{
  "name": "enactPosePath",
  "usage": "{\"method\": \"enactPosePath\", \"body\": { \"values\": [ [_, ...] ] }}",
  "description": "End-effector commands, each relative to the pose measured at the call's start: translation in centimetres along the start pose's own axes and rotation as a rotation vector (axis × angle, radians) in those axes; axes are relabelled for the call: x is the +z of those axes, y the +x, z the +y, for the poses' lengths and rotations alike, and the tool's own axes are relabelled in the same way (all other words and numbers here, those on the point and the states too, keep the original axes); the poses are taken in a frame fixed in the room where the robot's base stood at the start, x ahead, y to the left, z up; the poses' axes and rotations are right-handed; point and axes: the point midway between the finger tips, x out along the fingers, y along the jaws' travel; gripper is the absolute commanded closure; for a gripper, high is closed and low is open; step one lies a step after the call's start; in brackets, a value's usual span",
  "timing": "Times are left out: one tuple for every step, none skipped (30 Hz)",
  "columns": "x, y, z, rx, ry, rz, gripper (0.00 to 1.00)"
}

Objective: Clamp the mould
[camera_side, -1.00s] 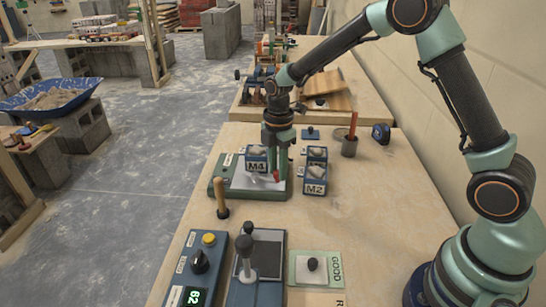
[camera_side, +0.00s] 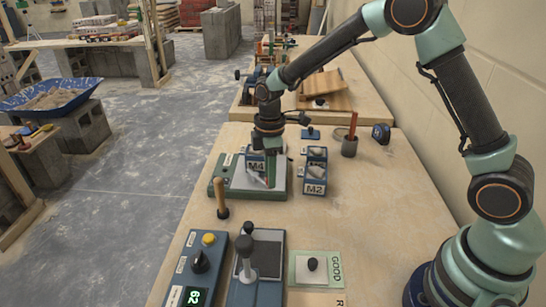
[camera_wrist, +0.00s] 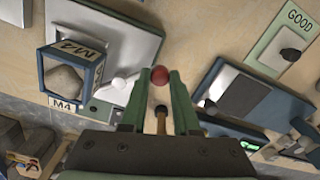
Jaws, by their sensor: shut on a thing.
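The mould marked M4 (camera_side: 255,166), a blue box with a grey lump in it, stands on the green-edged base with a grey plate (camera_side: 240,190). In the wrist view M4 (camera_wrist: 80,72) is at the left. In the wrist view my green fingers are closed around a red ball knob (camera_wrist: 160,75). A white clamp lever (camera_wrist: 118,88) lies between the knob and M4; whether it touches the mould I cannot tell. My fingers hide the knob in the side view.
A second blue mould, M2 (camera_side: 315,178), stands right of the base. A wooden handle (camera_side: 221,198) stands upright in front. A blue control box (camera_side: 197,262), a lever device (camera_side: 258,262) and the GOOD plate (camera_side: 316,272) are nearer.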

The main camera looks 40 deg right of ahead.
Motion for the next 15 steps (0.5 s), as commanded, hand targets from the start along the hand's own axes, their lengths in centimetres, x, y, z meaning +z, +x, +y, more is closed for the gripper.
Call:
{"method": "enactPosePath", "body": {
  "values": [
    [-0.4, -0.1, -0.2, -0.001, 0.044, -0.001, 1.0],
    [-0.5, -0.1, -0.3, -0.001, 0.072, -0.001, 1.0],
    [-0.8, -0.1, -0.3, -0.001, 0.109, -0.001, 1.0],
    [-1.0, -0.1, -0.4, -0.001, 0.138, -0.001, 1.0],
    [-1.1, -0.1, -0.4, -0.001, 0.167, -0.001, 1.0],
    [-1.4, -0.1, -0.5, -0.001, 0.205, -0.001, 1.0],
    [-1.6, -0.1, -0.5, -0.001, 0.234, -0.001, 1.0],
    [-1.8, -0.1, -0.6, -0.001, 0.262, -0.001, 1.0],
    [-2.0, -0.1, -0.6, -0.001, 0.298, -0.001, 1.0],
    [-2.2, -0.2, -0.6, -0.001, 0.325, -0.001, 1.0],
    [-2.4, -0.2, -0.7, -0.001, 0.353, -0.001, 1.0],
    [-2.6, -0.1, -0.7, -0.001, 0.388, -0.001, 1.0],
    [-2.8, -0.1, -0.7, -0.001, 0.414, -0.002, 1.0],
    [-2.9, -0.1, -0.7, -0.001, 0.439, -0.001, 1.0],
    [-3.2, -0.1, -0.7, -0.001, 0.472, -0.001, 1.0]
  ]
}}
